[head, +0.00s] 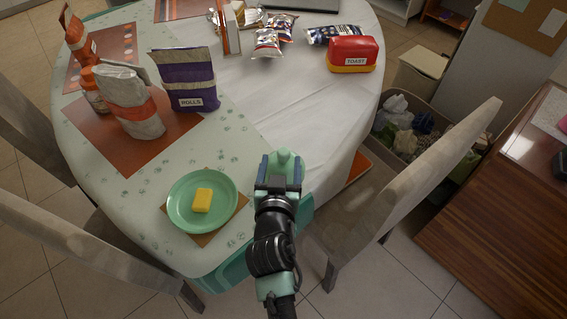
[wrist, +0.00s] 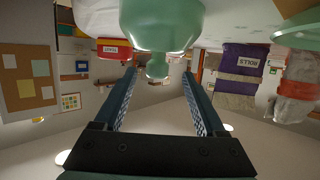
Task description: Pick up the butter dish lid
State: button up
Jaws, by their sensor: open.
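The butter dish lid (wrist: 160,22) is a smooth green dome with a round knob. In the wrist view, which is upside down, it is at the top centre, with its knob (wrist: 157,66) in line with the gap between my fingers. In the head view part of the lid (head: 285,159) shows at the end of my gripper (head: 281,170); the rest is hidden behind it. My gripper (wrist: 157,88) is open, with space on both sides of the knob. The green butter dish (head: 177,209) holds a yellow butter block (head: 202,200), left of my gripper.
A purple rolls bag (head: 185,80), a grey bag (head: 130,102) and orange bottles (head: 93,90) stand at the left. A red toast box (head: 352,54) and snack packets (head: 268,43) are farther back. White cloth (head: 300,105) ahead is clear. A chair (head: 410,185) is at right.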

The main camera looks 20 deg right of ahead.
aim_at(283, 158)
jog(key=shift+x, duration=2.1)
jog(key=shift+s+d, duration=0.1)
jog(key=shift+d, duration=0.05)
grip_shut()
